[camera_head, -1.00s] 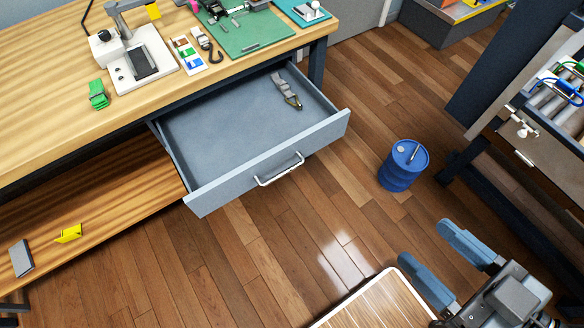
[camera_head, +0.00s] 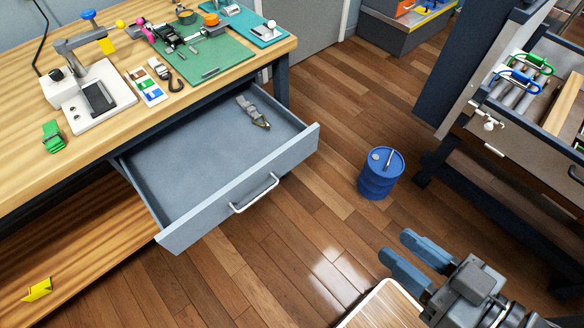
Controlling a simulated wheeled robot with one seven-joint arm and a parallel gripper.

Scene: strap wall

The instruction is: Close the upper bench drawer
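The upper bench drawer (camera_head: 287,152) is grey-blue and pulled well out from under the wooden bench top (camera_head: 28,165). Its front carries a silver bar handle (camera_head: 254,194).
A blue drum (camera_head: 380,174) stands on the floor right of the drawer. A dark rack (camera_head: 478,150) stands at the right. A wooden lower shelf (camera_head: 75,255) holds a yellow piece (camera_head: 38,289). The floor before the drawer is clear.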

